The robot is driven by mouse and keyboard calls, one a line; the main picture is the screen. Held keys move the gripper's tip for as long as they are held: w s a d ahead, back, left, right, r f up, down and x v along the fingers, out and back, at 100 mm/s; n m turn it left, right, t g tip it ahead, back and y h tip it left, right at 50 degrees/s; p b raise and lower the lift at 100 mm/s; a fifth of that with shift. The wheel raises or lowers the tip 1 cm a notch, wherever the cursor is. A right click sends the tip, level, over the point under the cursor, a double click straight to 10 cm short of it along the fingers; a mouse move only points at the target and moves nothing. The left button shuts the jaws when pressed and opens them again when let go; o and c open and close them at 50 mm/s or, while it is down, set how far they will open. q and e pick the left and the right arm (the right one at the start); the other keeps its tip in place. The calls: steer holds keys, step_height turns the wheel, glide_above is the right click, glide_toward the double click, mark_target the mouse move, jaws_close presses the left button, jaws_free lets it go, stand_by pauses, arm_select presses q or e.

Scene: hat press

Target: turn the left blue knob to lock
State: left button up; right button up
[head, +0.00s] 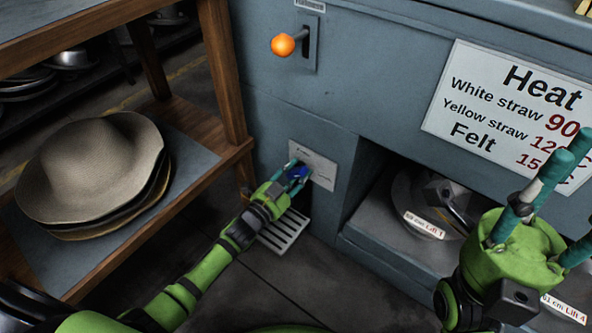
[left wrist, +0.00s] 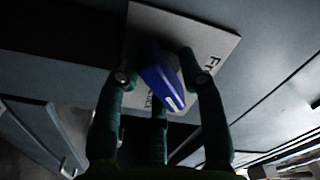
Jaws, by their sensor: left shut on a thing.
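The left blue knob (head: 299,172) sits on a pale label plate (head: 325,177) low on the front of the grey press. My left gripper (head: 292,174) is at the knob, its green fingers around it and hiding part of it. In the left wrist view the blue knob (left wrist: 163,82) lies between the fingers of my left gripper (left wrist: 160,80), which are shut on it. It stands at a slant there against the plate (left wrist: 190,45). The plate's lettering is mostly hidden. My right gripper (head: 535,190) is at the lower right with its fingers spread, open and empty.
An orange ball-ended lever (head: 284,45) sticks out above the knob. A vent grille (head: 284,231) is below it. A wooden shelf (head: 195,150) with stacked hats (head: 92,165) stands at the left. An open recess at the right holds metal hat blocks (head: 432,200). A heat sign (head: 510,115) is above.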

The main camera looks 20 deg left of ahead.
arm_select(q)
steer(key=m, duration=0.3)
steer(key=shift+s+d+f+m, duration=0.15)
steer(key=shift+d+f+m, duration=0.1)
steer(key=shift+m, duration=0.15)
steer(key=m, duration=0.3)
steer(key=shift+f, duration=0.1)
steer(key=shift+a+m, duration=0.15)
steer(key=shift+m, duration=0.75)
steer(key=shift+f, duration=0.1)
steer(key=o, duration=0.9)
steer(key=shift+a, duration=0.1)
